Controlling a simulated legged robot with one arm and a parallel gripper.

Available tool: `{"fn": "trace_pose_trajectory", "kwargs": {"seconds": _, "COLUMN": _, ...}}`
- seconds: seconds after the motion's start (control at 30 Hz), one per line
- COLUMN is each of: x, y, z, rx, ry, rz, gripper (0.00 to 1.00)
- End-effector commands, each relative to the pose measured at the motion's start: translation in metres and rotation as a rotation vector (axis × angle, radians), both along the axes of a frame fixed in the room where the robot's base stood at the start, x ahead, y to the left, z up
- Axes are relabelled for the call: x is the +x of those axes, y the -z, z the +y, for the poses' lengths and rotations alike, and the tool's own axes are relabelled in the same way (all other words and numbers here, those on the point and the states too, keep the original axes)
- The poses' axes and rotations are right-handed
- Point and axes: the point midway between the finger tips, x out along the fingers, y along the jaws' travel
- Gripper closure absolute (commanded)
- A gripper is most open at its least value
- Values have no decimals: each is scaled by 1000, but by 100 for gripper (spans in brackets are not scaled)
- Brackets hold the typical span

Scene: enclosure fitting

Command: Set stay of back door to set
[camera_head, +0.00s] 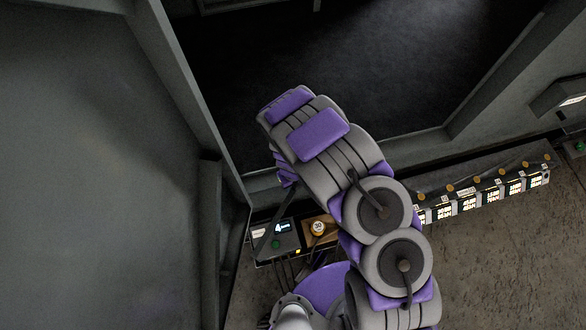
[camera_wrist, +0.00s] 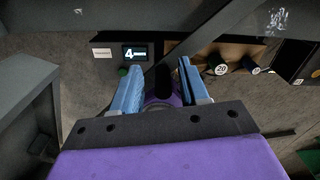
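A large grey door-like panel (camera_head: 80,150) fills the left of the head view; I cannot tell whether it is the back door. A thin dark diagonal bar (camera_head: 272,225), possibly the stay, runs past a small control box. In the wrist view a dark diagonal bar (camera_wrist: 205,32) rises to the upper right from between the fingers. My gripper (camera_wrist: 158,78) has two blue fingers spread apart, open, with the bar's lower end in line with the gap. I cannot tell whether they touch it. My arm hides the gripper's fingers in the head view.
The control box (camera_head: 283,240) has a lit display reading 4 and a green button. A row of lit labelled modules (camera_head: 467,204) lies at the right. A dark opening (camera_head: 400,60) lies beyond a grey sill.

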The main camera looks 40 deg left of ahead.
Motion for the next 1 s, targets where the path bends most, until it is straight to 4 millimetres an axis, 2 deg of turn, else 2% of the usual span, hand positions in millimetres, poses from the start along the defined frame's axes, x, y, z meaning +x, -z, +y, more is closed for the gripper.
{"fn": "trace_pose_trajectory", "kwargs": {"seconds": 0.2, "x": 0, "y": -2, "z": -1, "rx": 0, "ry": 0, "rz": 0, "gripper": 56}}
{"fn": "trace_pose_trajectory", "kwargs": {"seconds": 0.37, "x": 0, "y": -14, "z": -1, "rx": 1, "ry": 0, "rz": 0, "gripper": 56}}
{"fn": "trace_pose_trajectory", "kwargs": {"seconds": 1.0, "x": 2, "y": -126, "z": 3, "rx": 2, "ry": -1, "rz": -3, "gripper": 56}}
